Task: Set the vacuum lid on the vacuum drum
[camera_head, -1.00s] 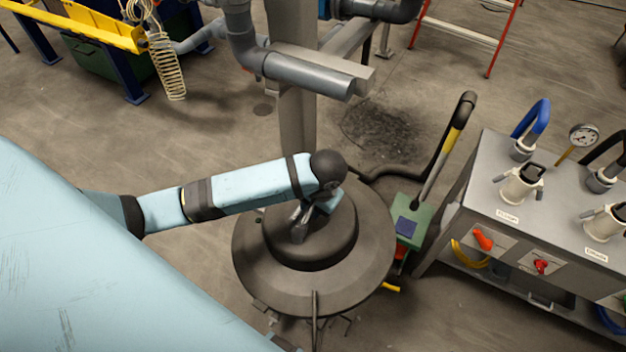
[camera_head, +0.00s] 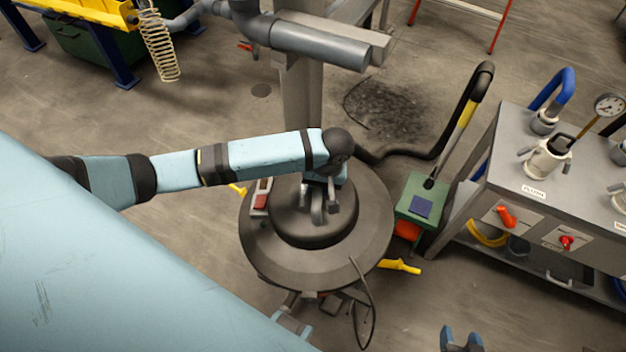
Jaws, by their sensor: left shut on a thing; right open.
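The vacuum lid (camera_head: 258,250) is a wide, dark grey disc with a raised round dome, in the middle of the head view. My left gripper (camera_head: 322,208) reaches over it from the left and is shut on it at the top of the dome. The lid hides nearly everything under it, so the vacuum drum's body is not clearly visible. I cannot tell whether the lid touches the drum. My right gripper (camera_head: 461,342) shows at the bottom edge, right of centre, open and apart from the lid. Only its blue-tipped fingers are in view.
Yellow levers stick out beside the lid, one at the right (camera_head: 400,266). A green box (camera_head: 420,200) with a black hose stands close on its right. A grey bench (camera_head: 520,190) with valves and a gauge is further right. A grey post (camera_head: 302,100) stands behind.

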